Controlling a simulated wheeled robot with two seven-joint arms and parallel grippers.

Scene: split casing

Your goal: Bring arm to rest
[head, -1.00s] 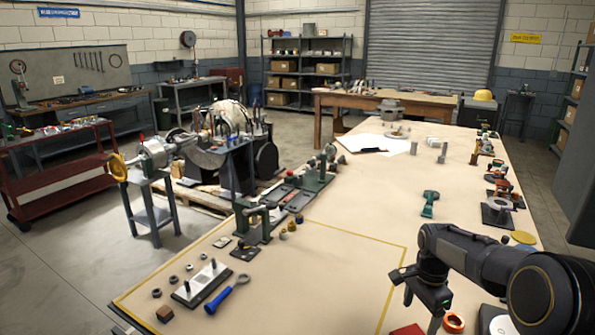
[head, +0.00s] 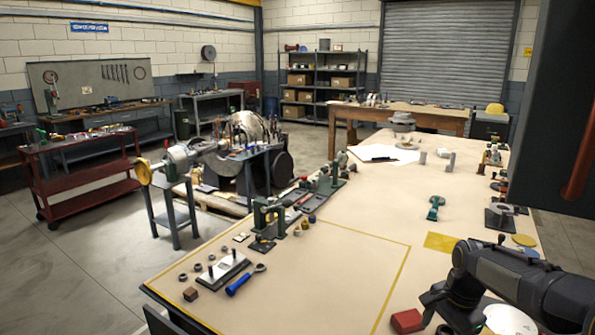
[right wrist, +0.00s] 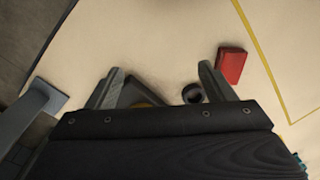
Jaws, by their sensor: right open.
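My right arm comes in from the lower right of the head view, and its gripper (head: 438,299) hangs over the near right part of the workbench (head: 350,235). In the right wrist view the two fingers of this gripper (right wrist: 160,78) stand wide apart with nothing gripped between them. A red block (head: 407,321) lies on the bench near the gripper; in the right wrist view it (right wrist: 232,66) lies just outside the right finger. A dark round part (right wrist: 193,93) shows close to that finger, partly hidden. My left gripper is in neither view.
A green tool (head: 435,208) lies mid-bench. A large dark panel (head: 560,110) fills the upper right. The yellow-taped area (head: 340,275) is mostly bare.

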